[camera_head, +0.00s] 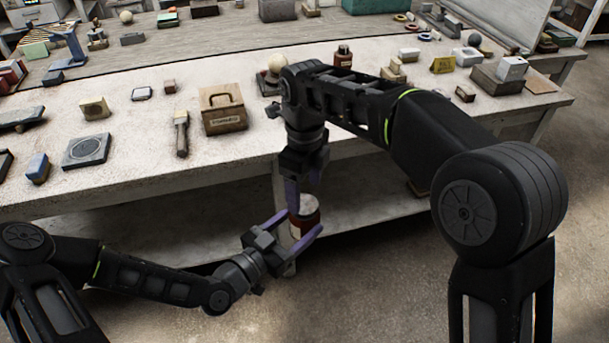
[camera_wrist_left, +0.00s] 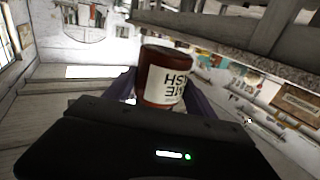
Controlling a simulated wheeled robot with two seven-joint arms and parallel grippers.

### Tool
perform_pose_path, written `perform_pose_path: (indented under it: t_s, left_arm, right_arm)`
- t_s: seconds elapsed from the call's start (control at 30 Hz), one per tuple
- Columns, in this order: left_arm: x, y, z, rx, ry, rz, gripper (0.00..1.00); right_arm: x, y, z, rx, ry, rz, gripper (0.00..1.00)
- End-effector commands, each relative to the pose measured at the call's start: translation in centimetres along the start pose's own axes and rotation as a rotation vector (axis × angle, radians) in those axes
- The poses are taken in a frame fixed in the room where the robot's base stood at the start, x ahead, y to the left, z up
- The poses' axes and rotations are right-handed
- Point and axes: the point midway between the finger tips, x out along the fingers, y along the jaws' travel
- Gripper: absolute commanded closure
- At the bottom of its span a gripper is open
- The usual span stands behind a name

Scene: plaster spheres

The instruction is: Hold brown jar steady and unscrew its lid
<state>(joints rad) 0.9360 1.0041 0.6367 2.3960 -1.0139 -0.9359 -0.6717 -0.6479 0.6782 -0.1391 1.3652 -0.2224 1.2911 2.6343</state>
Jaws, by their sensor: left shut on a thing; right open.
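The brown jar (camera_head: 309,218) is held in the air in front of the table edge, with a pale top showing in the head view. My left gripper (camera_head: 304,226) is shut on it, one purple finger on each side. In the left wrist view the jar (camera_wrist_left: 165,75) is dark red-brown with a white label whose lettering appears upside down. My right gripper (camera_head: 303,196) points down from above, its purple fingers open around or just above the jar's top. The lid's edge is too small and partly hidden to tell apart clearly.
The long pale table (camera_head: 245,178) lies behind the grippers. A wooden box with a handle (camera_head: 222,110), a brush (camera_head: 181,134) and a dark red bottle (camera_head: 344,56) stand on it. A lower shelf (camera_head: 215,238) runs beneath. Floor is open at right.

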Motion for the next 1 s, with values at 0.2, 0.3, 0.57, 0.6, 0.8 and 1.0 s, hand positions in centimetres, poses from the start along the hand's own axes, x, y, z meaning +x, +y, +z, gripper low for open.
perform_pose_path:
  t_s: [0.2, 0.3, 0.57, 0.6, 0.8, 1.0]
  left_arm:
    - [0.0, 0.0, -0.2, 0.001, 0.004, 0.001, 1.0]
    - [0.0, 0.0, -0.2, 0.001, 0.004, 0.001, 1.0]
    - [0.0, 0.0, -0.2, 0.001, 0.004, 0.001, 1.0]
    - [0.0, 0.0, -0.2, 0.001, 0.004, 0.0, 1.0]
    - [0.0, 0.0, -0.2, 0.001, 0.004, 0.001, 1.0]
    - [0.0, 0.0, -0.2, 0.001, 0.004, 0.001, 1.0]
  right_arm:
    - [3.0, 0.0, 0.0, 0.0, 0.0, 0.002, 0.28]
    - [3.6, 0.1, 0.0, 0.0, 0.0, 0.002, 0.28]
    - [3.8, 0.0, 0.0, 0.0, -0.001, 0.0, 0.28]
    - [3.8, 0.0, 0.0, 0.0, -0.001, 0.0, 0.28]
    - [3.8, 0.0, 0.0, 0.0, -0.001, 0.001, 0.44]
    - [3.7, 0.0, 0.0, 0.0, -0.001, 0.0, 0.61]
